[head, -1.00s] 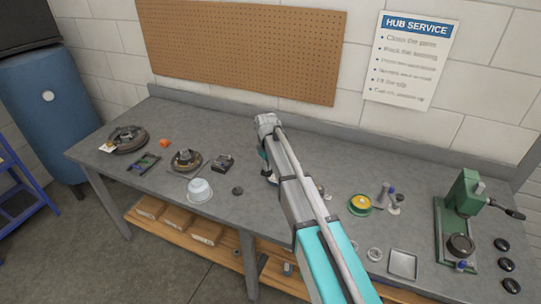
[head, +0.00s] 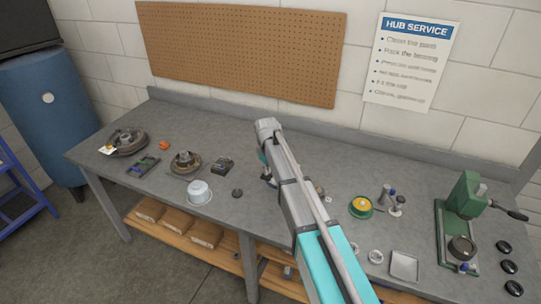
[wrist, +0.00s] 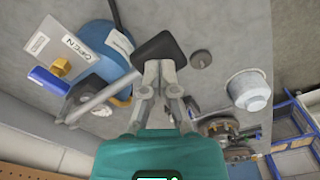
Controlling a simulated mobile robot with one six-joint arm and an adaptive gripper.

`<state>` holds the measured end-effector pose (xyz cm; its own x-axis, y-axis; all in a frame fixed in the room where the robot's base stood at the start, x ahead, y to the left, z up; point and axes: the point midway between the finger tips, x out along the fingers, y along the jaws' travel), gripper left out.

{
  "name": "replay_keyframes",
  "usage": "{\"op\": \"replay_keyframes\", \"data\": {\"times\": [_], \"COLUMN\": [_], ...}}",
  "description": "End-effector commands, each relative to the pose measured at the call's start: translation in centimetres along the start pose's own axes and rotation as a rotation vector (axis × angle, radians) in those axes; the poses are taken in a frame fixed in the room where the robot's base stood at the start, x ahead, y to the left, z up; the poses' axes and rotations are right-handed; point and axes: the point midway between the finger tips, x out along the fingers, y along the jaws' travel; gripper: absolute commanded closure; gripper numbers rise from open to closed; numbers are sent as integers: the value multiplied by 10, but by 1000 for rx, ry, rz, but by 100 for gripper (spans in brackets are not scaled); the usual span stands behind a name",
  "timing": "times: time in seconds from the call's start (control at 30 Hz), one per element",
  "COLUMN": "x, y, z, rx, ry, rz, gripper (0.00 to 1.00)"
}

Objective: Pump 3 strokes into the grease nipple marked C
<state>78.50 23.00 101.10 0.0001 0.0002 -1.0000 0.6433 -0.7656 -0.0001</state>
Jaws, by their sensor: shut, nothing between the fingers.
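My gripper (wrist: 159,64) is shut and empty above the bench, its fingers meeting at a dark square shape in the wrist view. In the head view my arm hides most of it. I cannot make out a grease nipple or a letter C in either view.
A white tub (head: 199,192) and dark puck (head: 237,193) stand left of my arm, with hub parts (head: 186,161) behind. Right are a green-rimmed yellow disc (head: 361,206), a square tray (head: 404,266) and a green press (head: 466,207). The back right bench is mostly clear.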

Motion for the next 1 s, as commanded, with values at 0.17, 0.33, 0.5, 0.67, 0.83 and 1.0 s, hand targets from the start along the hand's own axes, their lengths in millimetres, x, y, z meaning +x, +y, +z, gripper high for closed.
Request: {"op": "replay_keyframes", "data": {"times": [0.17, 0.33, 0.5, 0.67, 0.83, 1.0], "x": [-8, -19, -30, -40, -50, -61], "y": [1, 3, 4, 6, 7, 8], "z": [-1, -2, -3, -4, -4, -5], "rx": [0, 0, 0, 0, 0, 0], "ry": [0, 1, 1, 1, 1, 0], "rz": [0, 0, 1, 1, 1, 0], "gripper": [100, 100, 100, 100, 100, 100]}}
